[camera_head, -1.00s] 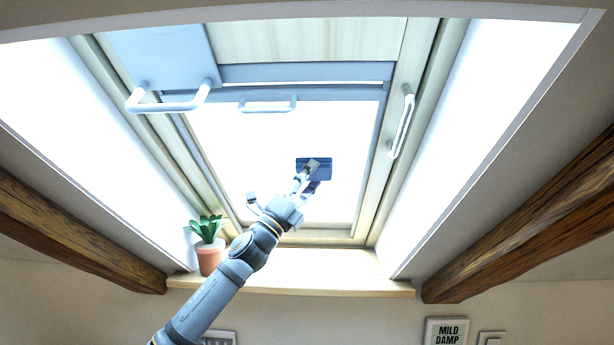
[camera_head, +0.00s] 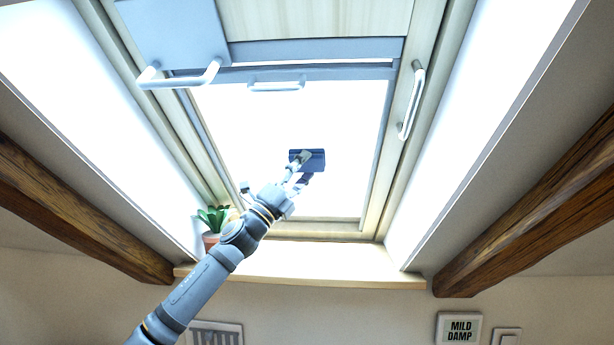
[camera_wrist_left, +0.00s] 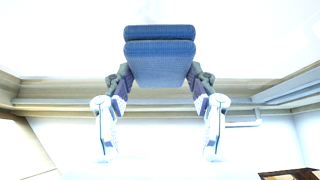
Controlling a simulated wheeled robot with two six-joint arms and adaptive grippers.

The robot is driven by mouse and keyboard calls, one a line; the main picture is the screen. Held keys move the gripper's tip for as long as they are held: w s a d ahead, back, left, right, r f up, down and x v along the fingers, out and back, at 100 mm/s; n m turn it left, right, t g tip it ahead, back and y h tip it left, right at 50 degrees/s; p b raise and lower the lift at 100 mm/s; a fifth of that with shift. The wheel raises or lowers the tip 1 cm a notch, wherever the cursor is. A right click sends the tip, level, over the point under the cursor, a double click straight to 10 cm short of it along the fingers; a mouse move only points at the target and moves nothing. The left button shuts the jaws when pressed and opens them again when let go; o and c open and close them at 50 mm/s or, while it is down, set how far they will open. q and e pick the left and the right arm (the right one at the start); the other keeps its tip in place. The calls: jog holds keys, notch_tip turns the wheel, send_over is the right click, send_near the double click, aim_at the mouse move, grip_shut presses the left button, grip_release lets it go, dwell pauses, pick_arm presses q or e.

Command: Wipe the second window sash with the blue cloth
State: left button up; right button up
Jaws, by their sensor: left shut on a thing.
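The blue cloth (camera_head: 314,157) is a folded pad held in front of the bright window sash (camera_head: 340,195). It also shows in the left wrist view as a blue block (camera_wrist_left: 160,55) between my fingers. My left gripper (camera_head: 301,162) is shut on the cloth; in the left wrist view both fingers (camera_wrist_left: 160,78) press its sides. I cannot tell whether the cloth touches the pane. The sash is a pale frame around an overexposed pane, with a bar handle (camera_head: 276,86) along its top. My right gripper is not in view.
A grey panel with a white bar handle (camera_head: 180,80) hangs at upper left. Another bar handle (camera_head: 411,100) is on the right frame. A potted plant (camera_head: 212,225) stands on the sill (camera_head: 310,275), partly behind my arm. Dark beams (camera_head: 75,215) flank the opening.

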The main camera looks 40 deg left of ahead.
pick_arm(q)
jog(key=s+a+b, duration=0.1)
jog(key=a+b, duration=0.1)
jog(key=s+a+b, duration=0.1)
jog(key=a+b, duration=0.1)
jog(key=s+a+b, duration=0.2)
jog(key=a, duration=0.1)
jog(key=shift+s+a+f+b, duration=0.1)
jog(key=shift+s+a+b, duration=0.1)
jog(key=shift+b, duration=0.55)
jog(key=shift+s+a+b, duration=0.4)
jog(key=shift+a, duration=0.2)
jog(key=shift+s+a+b, duration=0.35)
jog(key=shift+a, duration=0.2)
jog(key=shift+s+a, duration=0.1)
